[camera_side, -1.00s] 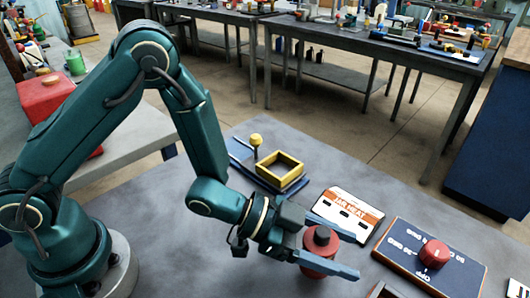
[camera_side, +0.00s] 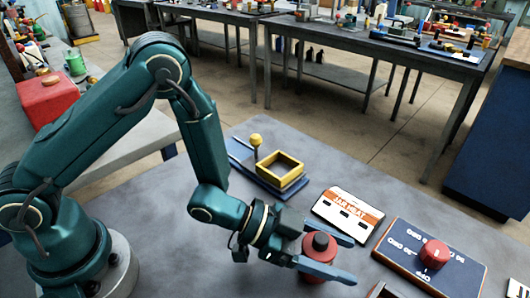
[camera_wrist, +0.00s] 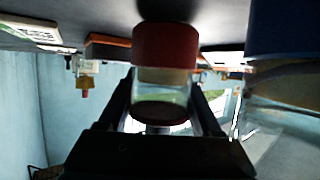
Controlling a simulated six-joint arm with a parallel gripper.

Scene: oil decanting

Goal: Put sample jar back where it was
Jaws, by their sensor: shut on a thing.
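The sample jar (camera_side: 319,245) shows a red body with a dark top in the side view. It stands roughly upright between the two blue-grey fingers of my gripper (camera_side: 345,262), near the front of the bench. My gripper (camera_wrist: 165,112) is shut on the jar, with one finger on each side. I cannot tell whether the jar touches the bench.
A yellow square frame (camera_side: 299,168) on a blue base lies behind my gripper. A JAR HEAT card (camera_side: 350,208) lies just beyond the fingers. A blue panel with a red knob (camera_side: 434,253) is to the right.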

